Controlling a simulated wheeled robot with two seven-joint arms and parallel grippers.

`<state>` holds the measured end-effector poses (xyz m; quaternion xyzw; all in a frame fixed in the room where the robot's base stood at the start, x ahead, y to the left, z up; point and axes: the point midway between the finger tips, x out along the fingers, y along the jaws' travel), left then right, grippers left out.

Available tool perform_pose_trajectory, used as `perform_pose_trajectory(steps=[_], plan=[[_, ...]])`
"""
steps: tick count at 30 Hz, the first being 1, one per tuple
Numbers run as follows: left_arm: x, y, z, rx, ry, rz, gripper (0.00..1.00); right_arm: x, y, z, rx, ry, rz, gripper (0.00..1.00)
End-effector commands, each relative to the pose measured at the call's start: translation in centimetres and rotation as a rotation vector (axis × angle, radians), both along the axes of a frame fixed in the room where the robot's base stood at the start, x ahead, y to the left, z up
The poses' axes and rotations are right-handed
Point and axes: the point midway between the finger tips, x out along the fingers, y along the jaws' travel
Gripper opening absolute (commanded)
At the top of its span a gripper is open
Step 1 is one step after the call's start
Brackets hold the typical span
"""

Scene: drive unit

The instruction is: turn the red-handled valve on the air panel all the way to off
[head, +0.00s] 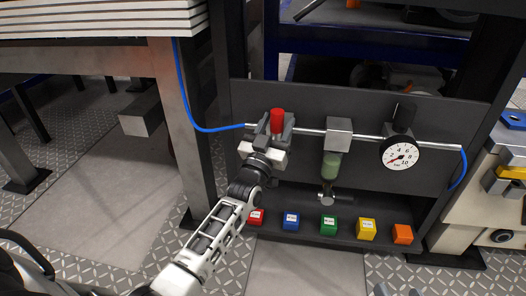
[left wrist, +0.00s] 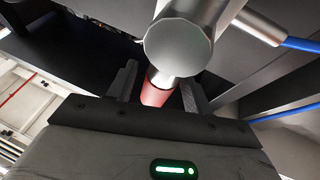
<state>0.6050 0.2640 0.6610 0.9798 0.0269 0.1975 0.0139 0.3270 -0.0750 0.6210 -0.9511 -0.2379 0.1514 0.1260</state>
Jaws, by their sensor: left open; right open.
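The air panel (head: 300,165) is a dark upright plate with a metal pipe along it. The valve's red handle (head: 277,121) sticks up at the pipe's left part. My left gripper (head: 274,131) is at the valve, with its fingers open around the handle. In the left wrist view the red handle (left wrist: 155,95) lies between the two open fingers, partly hidden by the round grey valve body (left wrist: 178,45). I cannot tell whether the fingers touch it.
Right of the valve are a grey block with a green bowl (head: 332,165) and a round gauge (head: 400,155). Several coloured blocks, such as the green one (head: 328,224), line the ledge below. A blue hose (head: 184,100) runs to the pipe's left end. A table leg (head: 178,95) stands left.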

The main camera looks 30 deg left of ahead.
Motion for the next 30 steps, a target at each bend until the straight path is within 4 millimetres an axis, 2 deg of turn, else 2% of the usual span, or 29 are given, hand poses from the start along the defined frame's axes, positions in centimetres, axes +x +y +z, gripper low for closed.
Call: perform_pose_trajectory(steps=[6,15,21,30], plan=[[-4.9,-0.3,-1.9,-0.001,0.007,-0.001,0.5,0.1,-0.3,0.5,-0.059,-0.001,-0.006,0.5],[-10.8,-0.7,-4.5,-0.004,0.005,-0.002,0.5,-0.5,-0.7,-0.8,-0.126,0.035,-0.001,0.5],[-12.6,-0.9,-5.3,-0.004,0.003,-0.002,0.5,-0.7,-0.9,-1.7,-0.142,0.066,0.002,0.5],[-13.0,-0.9,-5.4,-0.004,0.001,-0.002,0.5,-0.6,-0.9,-1.7,-0.143,0.066,0.0,0.5]])
